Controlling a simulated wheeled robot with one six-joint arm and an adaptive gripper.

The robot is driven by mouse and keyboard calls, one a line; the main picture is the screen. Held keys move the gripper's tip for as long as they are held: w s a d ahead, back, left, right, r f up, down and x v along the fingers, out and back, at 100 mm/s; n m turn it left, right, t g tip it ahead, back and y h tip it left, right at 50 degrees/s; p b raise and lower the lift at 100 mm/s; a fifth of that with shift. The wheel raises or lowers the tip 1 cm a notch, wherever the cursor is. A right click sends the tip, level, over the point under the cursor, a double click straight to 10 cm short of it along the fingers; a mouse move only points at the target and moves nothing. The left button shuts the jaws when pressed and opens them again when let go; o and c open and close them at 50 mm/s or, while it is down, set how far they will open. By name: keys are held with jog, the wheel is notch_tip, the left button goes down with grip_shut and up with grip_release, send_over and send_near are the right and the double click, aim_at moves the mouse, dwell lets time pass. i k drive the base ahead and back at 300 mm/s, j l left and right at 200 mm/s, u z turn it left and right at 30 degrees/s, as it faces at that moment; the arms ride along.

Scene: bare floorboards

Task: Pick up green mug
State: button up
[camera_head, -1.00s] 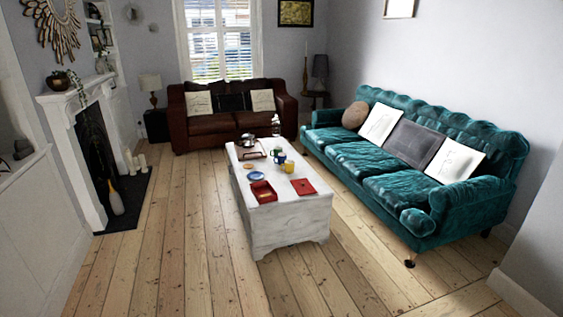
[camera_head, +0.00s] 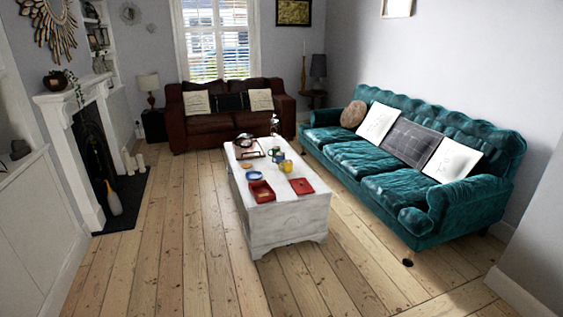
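A small dark green mug (camera_head: 277,156) stands on the white coffee table (camera_head: 288,222) in the middle of the room. It is small in this view, and its details are hard to make out. A yellow mug (camera_head: 287,166) stands just in front of it, slightly to the right. My gripper is not in view.
A red tray (camera_head: 262,191), a red book (camera_head: 301,186), a blue dish (camera_head: 253,175) and a metal pot (camera_head: 244,140) share the table. A teal sofa (camera_head: 356,158) stands right, a brown sofa (camera_head: 212,123) behind, a fireplace left. Bare floorboards lie open in front.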

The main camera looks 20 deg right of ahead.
aim_at(274, 152)
jog(key=i+j+z, duration=0.35)
jog(key=i, duration=0.45)
jog(key=i+j+z, duration=0.35)
jog(key=i+j, duration=0.35)
jog(key=i+j+z, duration=0.3)
jog(key=i+j, duration=0.4)
jog(key=j, duration=0.15)
jog(key=i+j+z, duration=0.35)
jog(key=i+j, duration=0.2)
jog(key=j, duration=0.4)
jog(key=i+j+z, duration=0.35)
jog(key=j, duration=0.75)
jog(key=i+j+z, duration=0.35)
jog(key=j, duration=0.85)
jog(key=i+j+z, duration=0.15)
jog(key=j+z, duration=0.2)
jog(key=j, duration=0.9)
jog(key=j+z, duration=0.35)
jog(key=j, duration=0.9)
jog(key=j+z, duration=0.25)
jog(key=j, duration=2.3)
